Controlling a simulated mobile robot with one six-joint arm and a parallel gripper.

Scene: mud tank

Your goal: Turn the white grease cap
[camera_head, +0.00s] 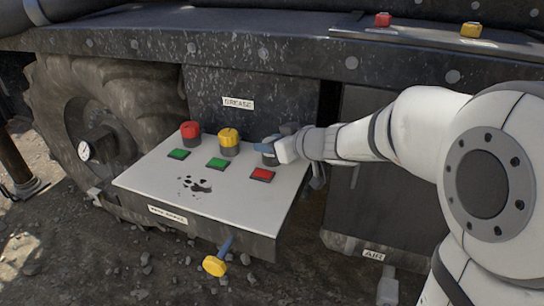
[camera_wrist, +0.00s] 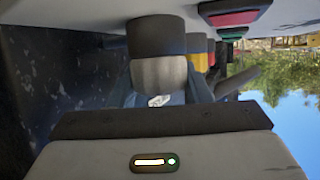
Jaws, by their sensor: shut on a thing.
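The white grease cap (camera_wrist: 159,75) shows in the wrist view as a pale grey-white cylinder on a dark round base (camera_wrist: 155,36). My gripper (camera_wrist: 160,85) is shut on it, with one blue-grey finger on each side. In the head view my gripper (camera_head: 281,149) reaches in from the right to the right-hand post of the pale panel (camera_head: 140,182). There it covers most of the cap. The panel stands below a GREASE label (camera_head: 238,103).
A red cap (camera_head: 190,130) and a yellow cap (camera_head: 229,137) stand left of my gripper. Green plates (camera_head: 178,154) and a red plate (camera_head: 262,174) lie in front of the caps. A yellow knob (camera_head: 215,265) juts from the panel's front. A wheel (camera_head: 95,105) stands left.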

